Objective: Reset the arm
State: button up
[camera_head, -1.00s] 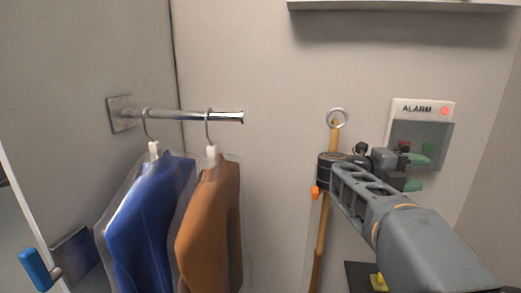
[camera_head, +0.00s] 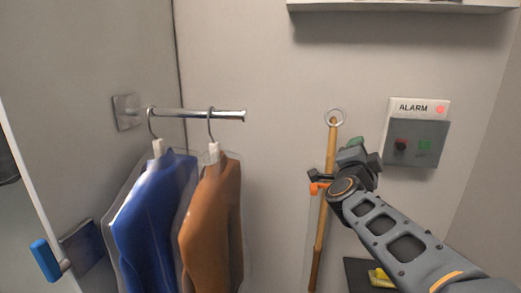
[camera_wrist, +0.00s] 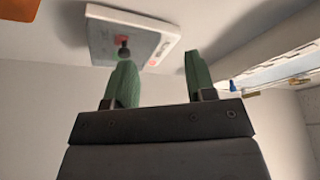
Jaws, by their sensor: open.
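My gripper (camera_head: 352,148) is in front of the wall, between the wooden pole and the alarm box in the head view. In the wrist view its two green fingers (camera_wrist: 155,82) stand apart with nothing between them. My arm reaches up from the lower right. The alarm box (camera_head: 418,135), with a red light, a red button and a green button, is on the wall to the right. It also shows beyond the fingers in the wrist view (camera_wrist: 100,38).
A metal rail (camera_head: 185,113) on the left holds a blue garment (camera_head: 150,225) and a brown garment (camera_head: 212,220) on hangers, in clear covers. A wooden pole (camera_head: 325,200) hangs from a ring behind my wrist. A shelf (camera_head: 400,5) runs along the top. A blue handle (camera_head: 45,260) is at lower left.

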jog(key=s+a+f+n+g+y, duration=0.1)
jog(key=s+a+f+n+y, duration=0.1)
jog(key=a+f+n+y, duration=0.6)
jog(key=s+f+n+g+y, duration=0.1)
jog(key=s+f+n+g, duration=0.8)
jog(key=s+f, duration=0.9)
jog(key=g, duration=0.3)
